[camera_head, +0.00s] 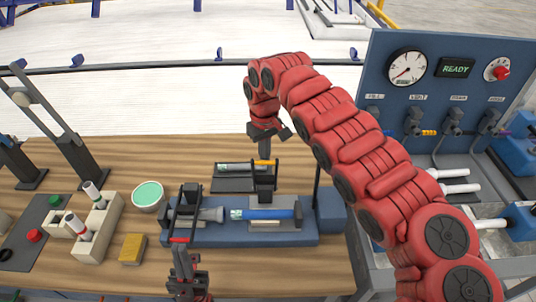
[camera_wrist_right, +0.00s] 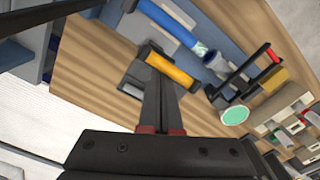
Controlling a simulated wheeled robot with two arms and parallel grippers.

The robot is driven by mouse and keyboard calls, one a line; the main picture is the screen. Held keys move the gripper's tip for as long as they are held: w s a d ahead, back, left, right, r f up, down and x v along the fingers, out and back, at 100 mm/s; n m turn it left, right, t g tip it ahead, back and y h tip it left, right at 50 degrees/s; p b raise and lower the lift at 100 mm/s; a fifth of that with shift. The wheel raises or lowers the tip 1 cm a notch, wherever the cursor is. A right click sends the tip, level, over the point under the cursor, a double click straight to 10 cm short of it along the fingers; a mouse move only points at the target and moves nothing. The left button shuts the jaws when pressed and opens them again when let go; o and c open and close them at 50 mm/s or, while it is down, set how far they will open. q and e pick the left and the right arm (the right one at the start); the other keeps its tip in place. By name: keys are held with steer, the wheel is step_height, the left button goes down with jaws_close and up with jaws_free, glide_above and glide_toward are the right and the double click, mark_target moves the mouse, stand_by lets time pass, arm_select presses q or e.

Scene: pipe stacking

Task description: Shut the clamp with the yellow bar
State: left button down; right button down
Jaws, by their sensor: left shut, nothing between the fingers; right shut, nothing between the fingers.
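The blue fixture (camera_head: 330,222) lies across the table with a blue pipe (camera_head: 268,214) and a grey fitting (camera_head: 211,214) in it. The clamp with the yellow bar (camera_head: 264,162) stands at the fixture's back edge; I cannot tell how far its lever is down. My right gripper (camera_head: 265,148) is shut and empty, pointing down at the yellow bar. In the right wrist view its fingertips (camera_wrist_right: 160,78) overlap the yellow bar (camera_wrist_right: 175,70); contact is unclear. A second clamp with a red bar (camera_head: 180,240) stands at the left. My left gripper (camera_head: 186,268) is shut near it.
A dark tray (camera_head: 226,186) with a small tube lies behind the fixture. A green-topped bowl (camera_head: 148,195), a yellow block (camera_head: 132,249) and a cream rack (camera_head: 100,230) stand left. A blue panel (camera_head: 455,95) with a gauge rises at the right.

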steer(key=s+b, duration=0.2)
steer(key=b, duration=0.1)
steer(key=shift+f, duration=0.35)
steer(key=shift+s+r, duration=0.1)
steer(key=shift+s, duration=0.2)
steer(key=s+b, duration=0.1)
steer(key=s+f+b, duration=0.1)
steer(key=b, duration=0.1)
steer(key=shift+s, duration=0.2)
